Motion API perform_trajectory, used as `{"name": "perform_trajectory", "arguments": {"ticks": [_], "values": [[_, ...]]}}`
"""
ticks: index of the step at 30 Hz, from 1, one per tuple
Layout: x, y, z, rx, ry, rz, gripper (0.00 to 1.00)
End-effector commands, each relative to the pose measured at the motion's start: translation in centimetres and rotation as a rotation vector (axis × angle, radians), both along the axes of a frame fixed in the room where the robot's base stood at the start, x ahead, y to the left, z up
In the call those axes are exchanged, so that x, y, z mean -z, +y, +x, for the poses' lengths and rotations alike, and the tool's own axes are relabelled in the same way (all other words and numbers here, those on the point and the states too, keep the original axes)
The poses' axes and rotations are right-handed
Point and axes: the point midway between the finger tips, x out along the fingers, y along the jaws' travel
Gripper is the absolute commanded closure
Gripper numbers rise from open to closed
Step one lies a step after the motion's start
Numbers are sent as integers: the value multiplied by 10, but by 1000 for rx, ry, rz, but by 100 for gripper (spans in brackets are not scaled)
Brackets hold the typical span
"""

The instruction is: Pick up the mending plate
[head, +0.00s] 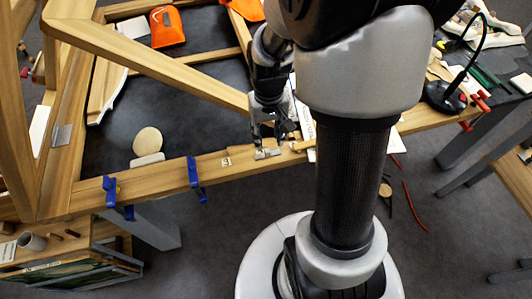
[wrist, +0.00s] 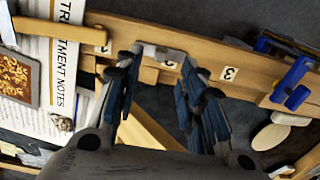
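A small grey metal piece, which looks like the mending plate (head: 267,154), lies on the front wooden rail beneath my gripper (head: 268,138). In the wrist view the plate (wrist: 149,50) shows near the left fingertip, partly between the fingers. My gripper (wrist: 162,57) is open, with its blue-black fingers spread on either side and nothing clasped. Whether a finger touches the plate I cannot tell. Another flat grey plate (head: 61,135) lies on the left wooden rail, far from my gripper.
Blue clamps (head: 193,174) grip the rail left of my gripper. A wooden-handled tool (wrist: 50,27) and a treatment notes sheet (wrist: 66,45) lie beside it. A round pale disc (head: 148,141) is behind the rail. A black lamp (head: 445,95) stands at the right.

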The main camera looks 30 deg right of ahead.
Motion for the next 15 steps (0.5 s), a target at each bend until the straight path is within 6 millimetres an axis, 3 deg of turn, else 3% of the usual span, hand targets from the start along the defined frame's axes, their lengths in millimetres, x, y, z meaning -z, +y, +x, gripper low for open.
{"name": "perform_trajectory", "arguments": {"ticks": [8, 15], "values": [[18, 0, 1, 0, 0, 0, 63], [54, 1, 2, 0, 3, 1, 63]]}}
